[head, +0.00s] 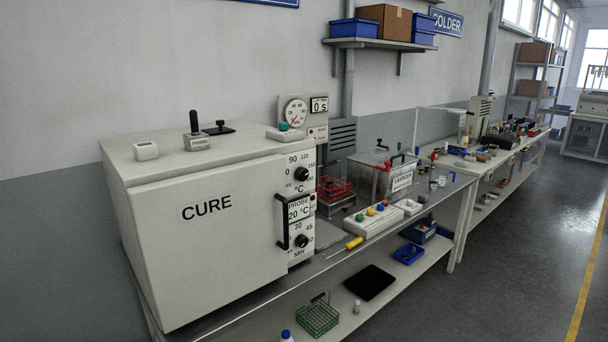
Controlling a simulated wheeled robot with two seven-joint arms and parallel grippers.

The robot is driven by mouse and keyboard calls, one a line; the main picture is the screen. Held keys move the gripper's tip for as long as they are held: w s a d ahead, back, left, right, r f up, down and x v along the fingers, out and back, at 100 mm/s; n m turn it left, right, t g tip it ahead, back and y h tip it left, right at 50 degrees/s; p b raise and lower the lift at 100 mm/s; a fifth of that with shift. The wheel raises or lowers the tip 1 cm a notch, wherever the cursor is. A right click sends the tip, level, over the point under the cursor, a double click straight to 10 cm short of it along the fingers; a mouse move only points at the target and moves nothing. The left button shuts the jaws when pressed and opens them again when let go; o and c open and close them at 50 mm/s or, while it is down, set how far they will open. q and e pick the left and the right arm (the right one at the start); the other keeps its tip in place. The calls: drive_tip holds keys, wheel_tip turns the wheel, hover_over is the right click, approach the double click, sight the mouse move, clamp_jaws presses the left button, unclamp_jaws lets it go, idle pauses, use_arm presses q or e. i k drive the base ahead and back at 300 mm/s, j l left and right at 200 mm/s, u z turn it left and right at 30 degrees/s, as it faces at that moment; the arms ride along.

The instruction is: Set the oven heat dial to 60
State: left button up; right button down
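The oven (200,245) is a large cream box marked CURE at the left of the bench, with its door shut and a black vertical handle (281,222). The heat dial (302,174) is the upper black knob on its right-hand panel, with 0, 90 and 120 readable around it and °C below. The knob's exact setting is too small to tell. Below it a probe display (299,210) reads 20 °C. A lower black knob (302,241) is marked MIN. Neither of my grippers shows in the head view.
A red wire basket (334,188), a clear-sided box (383,175) and a yellow screwdriver (345,247) are right of the oven. The floor (530,240) at right is clear.

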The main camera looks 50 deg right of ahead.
sight(301, 174)
drive_tip(key=z, duration=1.7)
